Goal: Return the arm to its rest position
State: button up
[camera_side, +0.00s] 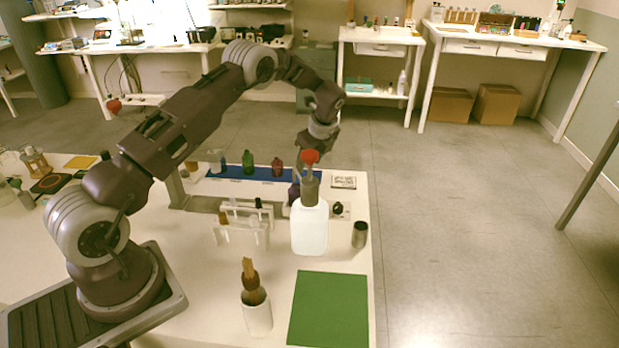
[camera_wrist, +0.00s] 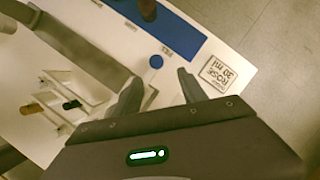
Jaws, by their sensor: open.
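My gripper (camera_wrist: 160,88) is open, with its two dark fingers spread and nothing held between them in the wrist view. A small round blue thing (camera_wrist: 156,62) shows just beyond the fingertips; I cannot tell whether it is a cap or a mark. A purple bottle (camera_side: 293,196) stands close beside the gripper. A green bottle (camera_side: 248,162) and a red bottle (camera_side: 277,168) stand on the blue strip (camera_side: 225,171).
A white rack (camera_side: 240,228) holds small vials. A printed card (camera_side: 343,181), reading ROSE 30 ml in the wrist view (camera_wrist: 218,76), lies nearby. A dark metal cup (camera_side: 359,235), a white holder with a brush (camera_side: 257,318) and a clear green mat (camera_side: 329,310) are toward the front.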

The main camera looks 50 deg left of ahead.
jog(key=s+d+r+n+t+h, duration=0.1)
jog(key=s+d+r+n, duration=0.25)
jog(key=r, duration=0.45)
jog(key=s+d+r+n+t, duration=0.1)
jog(key=s+d+r+n, duration=0.1)
jog(key=s+d+r, duration=0.45)
jog(key=s+d+r+n+t+h, duration=0.1)
jog(key=s+d+r+n, duration=0.15)
jog(key=r, duration=0.75)
jog(key=s+d+r+n+t+h, duration=0.1)
jog(key=s+d+r+n, duration=0.15)
jog(key=s, duration=0.35)
jog(key=s+d+r+n, duration=0.2)
jog(key=s+d, duration=0.2)
jog(key=s, duration=0.1)
jog(key=s+d+f+n, duration=0.1)
jog(key=s+d+n, duration=0.1)
jog(key=s, duration=0.5)
jog(key=s+d+f+n+t+h, duration=0.1)
jog(key=s+d+f+n, duration=0.1)
jog(key=s, duration=0.5)
jog(key=shift+s+d+n, duration=0.15)
jog(key=shift+d+n, duration=0.1)
jog(key=shift+n, duration=0.2)
